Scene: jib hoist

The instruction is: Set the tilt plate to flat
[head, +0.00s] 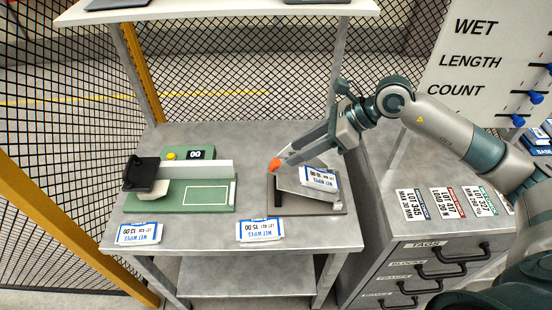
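The tilt plate (297,185) is a grey plate on a darker grey base (277,208), on the right half of the metal table. It looks sloped, with one edge raised above the base. A white and blue wet wipes pack or label (319,180) lies on it. An orange knob (275,165) stands at its back left corner. My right gripper (282,158) reaches in from the right, with its fingertips at the knob. The fingers overlap in this view, so I cannot tell whether they are closed on it. My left gripper is out of view.
A green fixture (210,197) with a black block, a yellow button and a small display stands left on the table (190,237). Two labels sit along the table's front edge. A drawer cabinet (415,210) stands at right, and a shelf (215,10) hangs above.

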